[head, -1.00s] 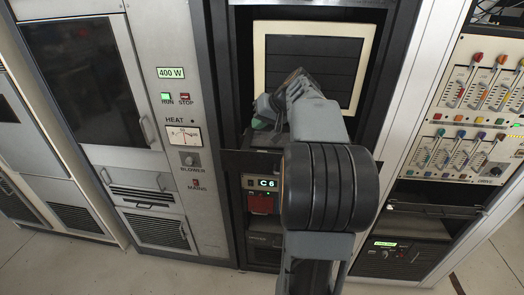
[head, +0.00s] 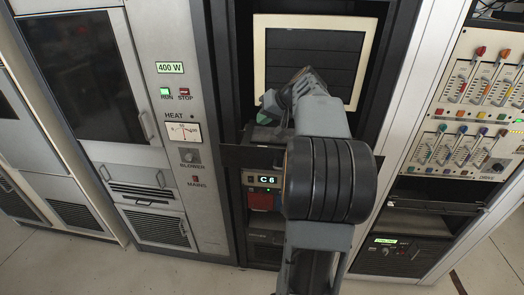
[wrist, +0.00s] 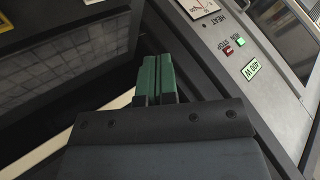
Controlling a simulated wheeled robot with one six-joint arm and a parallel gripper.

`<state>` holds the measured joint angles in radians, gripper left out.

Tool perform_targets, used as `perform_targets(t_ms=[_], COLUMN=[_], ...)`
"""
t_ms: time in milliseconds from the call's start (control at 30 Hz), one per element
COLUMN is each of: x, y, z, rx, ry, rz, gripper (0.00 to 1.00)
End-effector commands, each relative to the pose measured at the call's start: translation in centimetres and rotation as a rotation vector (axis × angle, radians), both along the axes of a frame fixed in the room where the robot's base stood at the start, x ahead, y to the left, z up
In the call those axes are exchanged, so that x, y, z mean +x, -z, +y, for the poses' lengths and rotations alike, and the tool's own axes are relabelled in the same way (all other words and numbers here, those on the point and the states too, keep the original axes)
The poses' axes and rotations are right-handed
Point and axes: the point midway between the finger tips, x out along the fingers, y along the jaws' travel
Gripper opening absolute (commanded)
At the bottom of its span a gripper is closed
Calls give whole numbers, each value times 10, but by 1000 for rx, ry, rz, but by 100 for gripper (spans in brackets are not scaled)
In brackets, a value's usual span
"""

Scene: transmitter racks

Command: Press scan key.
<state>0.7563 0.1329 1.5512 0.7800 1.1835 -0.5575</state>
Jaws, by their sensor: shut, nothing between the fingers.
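No key marked scan can be made out in either view. A dark rack unit with a lit "C 6" display (head: 267,180) sits below the framed screen, partly behind my arm. My gripper (head: 264,117) is in front of the middle rack, near the screen's lower left corner and above the display. In the wrist view its green fingers (wrist: 155,78) are together with nothing between them. Whether the tips touch anything cannot be told.
A cream-framed screen (head: 312,62) stands in the middle rack. The left cabinet carries a lit green RUN button (head: 164,91), a red STOP button (head: 184,92) and a heat meter (head: 183,132). A fader panel (head: 471,110) is at the right. Floor shows in front.

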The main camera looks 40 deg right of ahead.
Motion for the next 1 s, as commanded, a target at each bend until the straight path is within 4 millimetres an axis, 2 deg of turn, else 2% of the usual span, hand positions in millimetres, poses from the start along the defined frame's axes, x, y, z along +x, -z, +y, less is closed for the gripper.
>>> perform_targets(t_ms=[33,500,1000], x=[0,0,0], y=[9,65,69], z=[0,0,0], rx=[1,0,0], ry=[0,0,0], rz=[1,0,0], gripper=[0,0,0])
